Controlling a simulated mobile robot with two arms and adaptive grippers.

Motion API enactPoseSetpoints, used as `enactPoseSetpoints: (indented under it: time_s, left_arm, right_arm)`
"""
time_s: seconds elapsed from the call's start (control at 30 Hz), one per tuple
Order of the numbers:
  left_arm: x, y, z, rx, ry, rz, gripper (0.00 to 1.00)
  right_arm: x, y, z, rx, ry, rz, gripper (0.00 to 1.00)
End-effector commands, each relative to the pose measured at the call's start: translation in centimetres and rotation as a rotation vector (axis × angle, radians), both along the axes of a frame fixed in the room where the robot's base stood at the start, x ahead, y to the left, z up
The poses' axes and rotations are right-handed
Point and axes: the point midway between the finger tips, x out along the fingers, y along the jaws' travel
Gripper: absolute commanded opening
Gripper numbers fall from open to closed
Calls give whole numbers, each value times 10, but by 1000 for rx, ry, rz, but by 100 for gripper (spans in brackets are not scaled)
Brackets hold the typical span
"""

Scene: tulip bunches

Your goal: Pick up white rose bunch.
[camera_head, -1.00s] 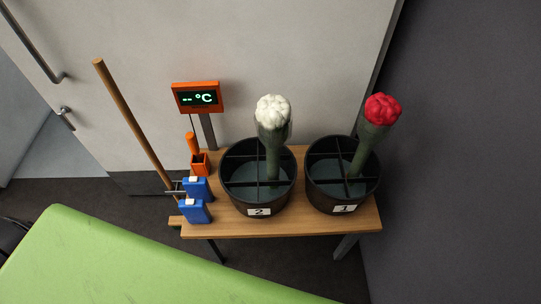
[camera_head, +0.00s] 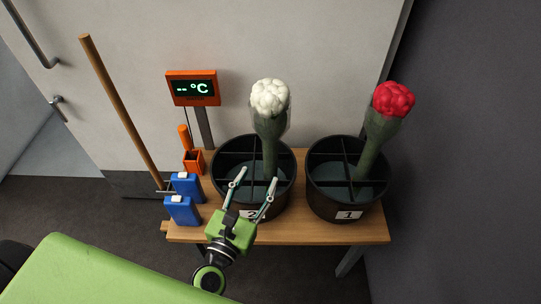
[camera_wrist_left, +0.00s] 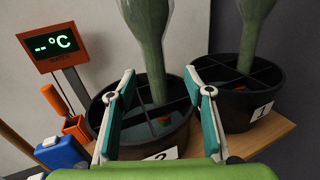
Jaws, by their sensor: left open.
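The white rose bunch (camera_head: 270,100) stands upright in the black bucket labelled 2 (camera_head: 226,194), its wrapped stem in a right-hand compartment. My left gripper (camera_head: 257,178) is open and empty in front of that bucket, its fingers pointing toward the stem. In the left wrist view the bunch's green wrapped stem (camera_wrist_left: 150,45) shows between and beyond the two open fingers (camera_wrist_left: 161,82), apart from them. The white blooms are above that view. My right gripper is not in view.
A red bunch (camera_head: 391,101) stands in bucket 1 (camera_head: 322,203) to the right. A wooden pole (camera_head: 120,108) leans at left.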

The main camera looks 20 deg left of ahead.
Motion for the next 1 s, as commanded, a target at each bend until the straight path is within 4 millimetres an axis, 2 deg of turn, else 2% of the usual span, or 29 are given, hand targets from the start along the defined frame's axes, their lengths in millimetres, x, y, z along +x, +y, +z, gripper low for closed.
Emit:
enactPoseSetpoints:
  time_s: [0.17, 0.4, 0.5, 0.73, 0.9, 1.0]
  left_arm:
    - [17, 9, 0, -71, 1, 40, 47]
    - [65, 6, 0, -69, 2, 38, 47]
    - [78, 6, -1, -67, 2, 37, 47]
    - [94, 6, 0, -65, 3, 36, 47]
    - [120, 6, 5, -64, 2, 36, 47]
    - [132, 6, 2, -65, 3, 36, 47]
  right_arm:
    - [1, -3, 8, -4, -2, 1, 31]
    - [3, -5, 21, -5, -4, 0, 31]
    - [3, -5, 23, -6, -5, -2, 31]
    - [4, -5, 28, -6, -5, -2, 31]
    - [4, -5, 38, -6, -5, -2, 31]
    - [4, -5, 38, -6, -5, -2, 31]
